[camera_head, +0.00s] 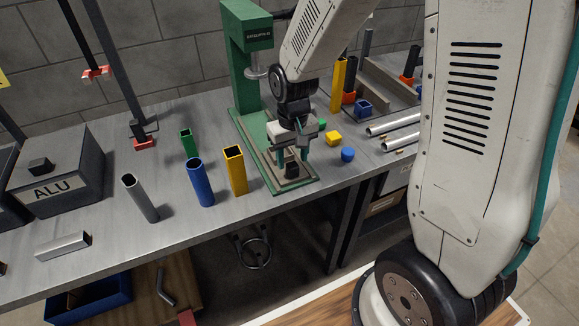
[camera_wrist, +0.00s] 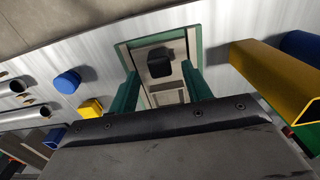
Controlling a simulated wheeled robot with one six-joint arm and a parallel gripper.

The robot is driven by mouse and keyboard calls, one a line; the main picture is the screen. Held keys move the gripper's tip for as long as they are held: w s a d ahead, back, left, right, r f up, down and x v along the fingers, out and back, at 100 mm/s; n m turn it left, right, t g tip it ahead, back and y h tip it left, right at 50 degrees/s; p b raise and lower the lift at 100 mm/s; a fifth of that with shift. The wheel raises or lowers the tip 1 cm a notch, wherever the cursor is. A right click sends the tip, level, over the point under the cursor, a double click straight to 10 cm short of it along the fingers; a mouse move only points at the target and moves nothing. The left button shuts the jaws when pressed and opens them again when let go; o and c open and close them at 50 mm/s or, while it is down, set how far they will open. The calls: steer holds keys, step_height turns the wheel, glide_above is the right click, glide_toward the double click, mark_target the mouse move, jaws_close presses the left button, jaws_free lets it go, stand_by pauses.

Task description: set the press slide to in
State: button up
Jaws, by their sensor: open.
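The green press (camera_head: 247,70) stands on the bench, its base plate reaching the front edge. The press slide (camera_head: 297,182) is a pale flat plate in that base, with a black knob (camera_head: 291,170) on top. The knob sits near the front end of the base; the wrist view also shows this knob (camera_wrist: 160,62). My gripper (camera_head: 294,157) is open above the slide, pointing down. In the wrist view its teal fingers (camera_wrist: 160,80) stand on either side of the slide, with gaps to the knob. I cannot tell their exact height. The slide's rear part is hidden by my gripper.
A yellow tube (camera_head: 235,170), a blue tube (camera_head: 200,183) and a grey tube (camera_head: 140,198) stand left of the press. A yellow block (camera_head: 333,139) and a blue cylinder (camera_head: 348,154) lie close on its right. Bare bench lies in front of the tubes.

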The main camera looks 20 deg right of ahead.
mark_target(293, 164)
steer(key=shift+f, duration=1.75)
steer(key=shift+c, duration=0.3)
jaws_close()
steer(key=w, duration=1.2)
steer(key=shift+w, duration=0.2)
steer(key=shift+o, duration=0.3)
jaws_free()
